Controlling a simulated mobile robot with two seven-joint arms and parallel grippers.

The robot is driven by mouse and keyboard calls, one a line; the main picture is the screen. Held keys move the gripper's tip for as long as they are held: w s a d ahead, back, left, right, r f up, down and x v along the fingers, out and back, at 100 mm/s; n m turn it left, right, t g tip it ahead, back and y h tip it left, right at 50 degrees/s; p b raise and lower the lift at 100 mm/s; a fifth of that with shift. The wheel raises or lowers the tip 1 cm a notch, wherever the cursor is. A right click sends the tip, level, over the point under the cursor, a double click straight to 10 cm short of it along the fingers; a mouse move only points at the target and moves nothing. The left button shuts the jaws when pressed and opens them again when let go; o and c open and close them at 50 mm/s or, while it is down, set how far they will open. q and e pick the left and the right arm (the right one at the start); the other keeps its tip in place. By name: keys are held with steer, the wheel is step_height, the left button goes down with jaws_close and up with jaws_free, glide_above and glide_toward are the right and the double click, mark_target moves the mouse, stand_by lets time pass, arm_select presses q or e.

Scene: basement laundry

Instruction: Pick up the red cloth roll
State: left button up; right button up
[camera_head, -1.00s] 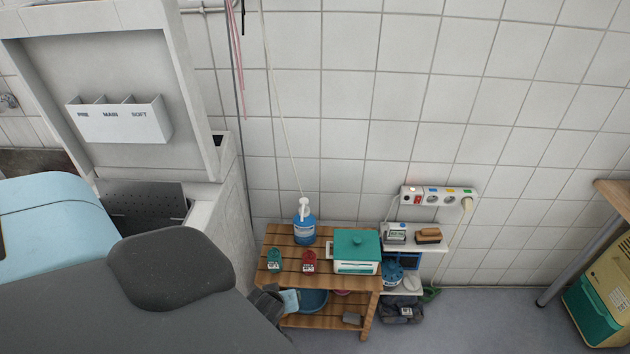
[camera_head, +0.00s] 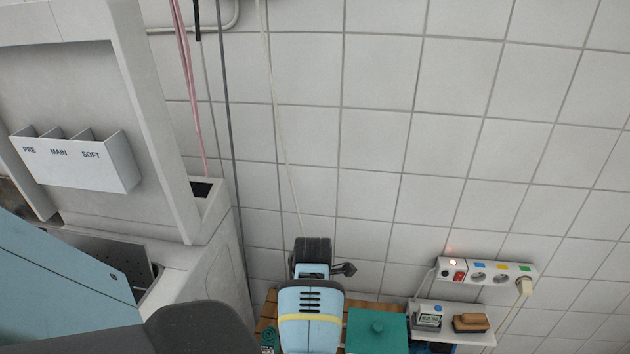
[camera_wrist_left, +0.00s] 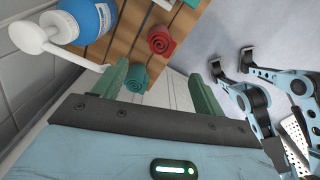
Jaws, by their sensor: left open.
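The red cloth roll (camera_wrist_left: 160,40) lies on a slatted wooden bench (camera_wrist_left: 112,50), at the upper middle of the left wrist view. It is hidden in the head view. A green roll (camera_wrist_left: 137,78) lies beside it, close to one finger in that picture; it also shows in the head view (camera_head: 268,340). My left gripper (camera_wrist_left: 160,86) is open and empty, with the red roll ahead of its fingertips. In the head view its light blue and black housing covers part of the bench and its fingers are hidden. My right gripper (camera_wrist_left: 232,63) shows at the right, its fingers apart and empty.
A blue bottle (camera_wrist_left: 82,18) with a white pump stands near the rolls. A green-lidded box (camera_head: 376,333) is on the bench to the right. A small shelf with a brush (camera_head: 471,322) stands beside it, below a power strip (camera_head: 487,275). The tiled wall is behind.

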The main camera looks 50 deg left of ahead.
arm_select(q)
step_height(320, 180, down, 8)
steer(key=shift+s+b, duration=0.1)
steer(key=shift+b, duration=0.8)
steer(key=shift+f, duration=0.65)
arm_select(e)
steer(key=shift+s+d+f, duration=0.1)
steer(key=shift+s+f, duration=0.1)
steer(key=shift+f, duration=0.8)
arm_select(q)
step_height(320, 180, down, 5)
steer(key=shift+f+b, duration=0.1)
steer(key=shift+b, duration=0.8)
steer(key=shift+f, duration=0.5)
arm_select(e)
steer(key=shift+w+f, duration=0.3)
steer(key=shift+f, duration=0.35)
arm_select(q)
steer(key=shift+c, duration=0.3)
steer(key=c, duration=1)
arm_select(e)
steer(key=shift+s, duration=0.25)
arm_select(q)
steer(key=shift+r, duration=0.1)
steer(key=shift+c, duration=0.2)
